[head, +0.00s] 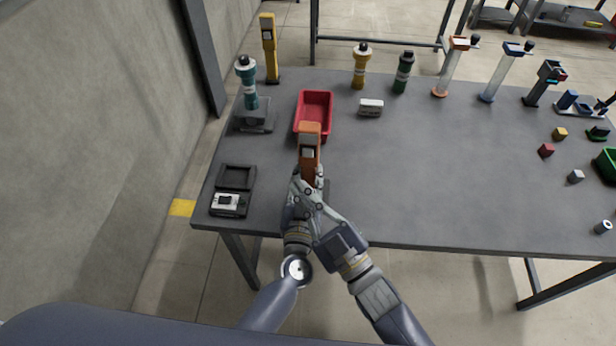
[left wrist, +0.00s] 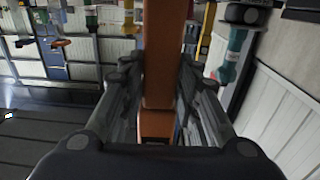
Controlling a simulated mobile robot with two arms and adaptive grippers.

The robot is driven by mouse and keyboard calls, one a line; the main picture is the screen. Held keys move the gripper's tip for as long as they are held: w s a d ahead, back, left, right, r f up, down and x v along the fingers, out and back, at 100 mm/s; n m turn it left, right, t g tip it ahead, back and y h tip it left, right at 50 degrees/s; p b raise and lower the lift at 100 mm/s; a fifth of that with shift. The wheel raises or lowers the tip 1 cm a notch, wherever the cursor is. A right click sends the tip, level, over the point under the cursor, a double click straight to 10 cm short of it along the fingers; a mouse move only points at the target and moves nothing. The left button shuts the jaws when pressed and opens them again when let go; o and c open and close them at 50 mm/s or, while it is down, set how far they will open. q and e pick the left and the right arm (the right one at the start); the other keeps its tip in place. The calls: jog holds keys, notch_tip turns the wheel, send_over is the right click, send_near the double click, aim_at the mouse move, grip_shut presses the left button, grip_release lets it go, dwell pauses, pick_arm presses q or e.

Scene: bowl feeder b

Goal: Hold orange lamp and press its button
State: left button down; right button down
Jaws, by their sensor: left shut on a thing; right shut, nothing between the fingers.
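The orange lamp (head: 310,134) stands upright, with a dark and grey panel on its face, in front of the red bin in the head view. My left gripper (head: 303,190) is shut on its lower part. In the left wrist view the orange body (left wrist: 160,60) runs between the two fingers of my left gripper (left wrist: 158,105). My right gripper (head: 319,180) is shut and empty, close against the right side of the lamp. Whether it touches the lamp or its button I cannot tell. The grippers overlap and hide the lamp's lower end.
A red bin (head: 314,99) lies just behind the lamp on the grey table (head: 440,175). A teal lamp (head: 248,85) on a grey base and a black tray with a device (head: 229,204) are at left. A white box (head: 371,107) sits behind right. The table's middle right is clear.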

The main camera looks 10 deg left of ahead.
pick_arm(q)
jog(key=shift+s+f, duration=0.1)
jog(key=shift+f, duration=0.1)
jog(key=c, duration=1.2)
grip_release()
jog(key=shift+c, duration=0.2)
jog(key=shift+o, duration=0.6)
jog(key=shift+r, duration=0.1)
jog(key=s+p, duration=0.1)
jog(key=s, duration=1.8)
jog(key=shift+s+a, duration=0.2)
jog(key=shift+s, duration=0.2)
